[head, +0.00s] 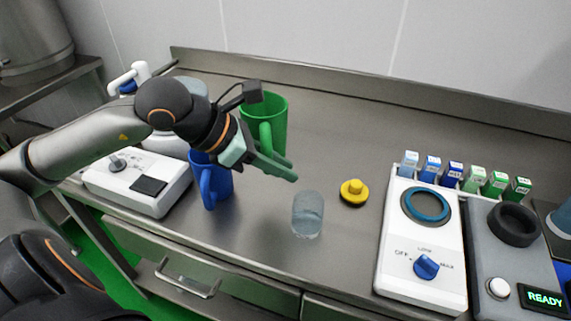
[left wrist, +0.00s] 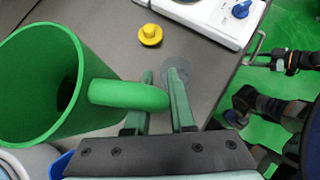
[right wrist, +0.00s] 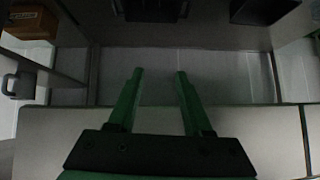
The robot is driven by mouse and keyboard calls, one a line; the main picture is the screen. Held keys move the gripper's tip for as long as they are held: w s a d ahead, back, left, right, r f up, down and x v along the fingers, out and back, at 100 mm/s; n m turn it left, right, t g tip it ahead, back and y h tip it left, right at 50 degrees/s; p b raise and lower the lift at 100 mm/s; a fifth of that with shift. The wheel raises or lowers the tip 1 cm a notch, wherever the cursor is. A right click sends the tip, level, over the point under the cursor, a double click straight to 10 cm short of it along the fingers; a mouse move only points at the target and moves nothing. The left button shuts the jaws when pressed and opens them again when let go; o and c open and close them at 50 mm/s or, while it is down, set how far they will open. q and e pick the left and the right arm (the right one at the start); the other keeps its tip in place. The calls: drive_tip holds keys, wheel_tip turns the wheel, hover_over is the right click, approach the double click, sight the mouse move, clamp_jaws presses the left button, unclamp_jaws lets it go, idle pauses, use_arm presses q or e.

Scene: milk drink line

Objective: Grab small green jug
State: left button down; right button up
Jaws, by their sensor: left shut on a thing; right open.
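The green jug (head: 279,105) stands behind my left gripper on the steel counter in the head view, its open top up and its handle towards me. My left gripper (head: 290,174) is at the handle. In the left wrist view, the jug (left wrist: 75,110) fills the left side, and its handle (left wrist: 125,95) reaches between the fingers of my left gripper (left wrist: 163,72), shut on it. Whether the jug's base touches the counter is hidden. My right gripper (right wrist: 160,73) is open and empty in the right wrist view, outside the head view.
A blue jug (head: 216,186) stands left of the gripper, near a white machine (head: 120,190). A clear glass (head: 307,214) and a yellow knobbed piece (head: 353,192) stand to the right. Beyond are a white dial unit (head: 400,270), a grey unit (head: 485,230) and several small cartons (head: 476,178).

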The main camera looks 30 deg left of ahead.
use_arm(q)
drive_tip(key=shift+s+d+r+b, duration=0.25)
drive_tip(key=shift+s+r, duration=0.1)
drive_tip(key=shift+s, duration=0.3)
drive_tip(key=shift+s+d+r+b, duration=0.2)
drive_tip(key=shift+s+r, duration=0.1)
drive_tip(key=shift+s, duration=0.35)
